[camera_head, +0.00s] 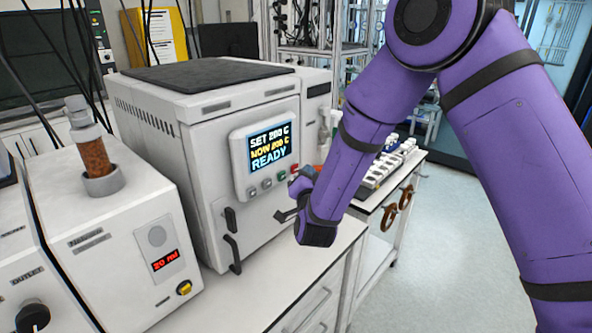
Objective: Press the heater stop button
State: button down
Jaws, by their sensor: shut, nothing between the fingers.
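The heater (205,150) is a white box on the bench with a dark mat on top. Its lit panel (270,148) reads "SET 200 C", a yellow "NOW" line and "READY". Below the text is a row of small buttons: grey ones (267,183) and a red one (295,168) at the right end. Their labels are too small to read, so which is stop is not legible. My wrist is close to the red button.
A white unit (120,240) with a red readout, a yellow knob and a brown-filled column stands left of the heater. The heater has a dark door handle (233,253). A rack of small vials (385,165) sits behind my arm. Floor at right is clear.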

jog(key=shift+w+a, duration=0.1)
dwell(0.3)
jog(key=shift+w+a, duration=0.15)
jog(key=shift+a, duration=0.1)
jog(key=shift+w+a, duration=0.25)
dwell(0.8)
jog(key=shift+s+d, duration=0.5)
jog(key=shift+d, duration=0.1)
jog(key=shift+d, duration=0.1)
dwell(0.3)
jog(key=shift+s+d, duration=0.8)
jog(key=shift+d, duration=0.15)
jog(key=shift+s+d, duration=0.75)
jog(key=shift+d, duration=0.2)
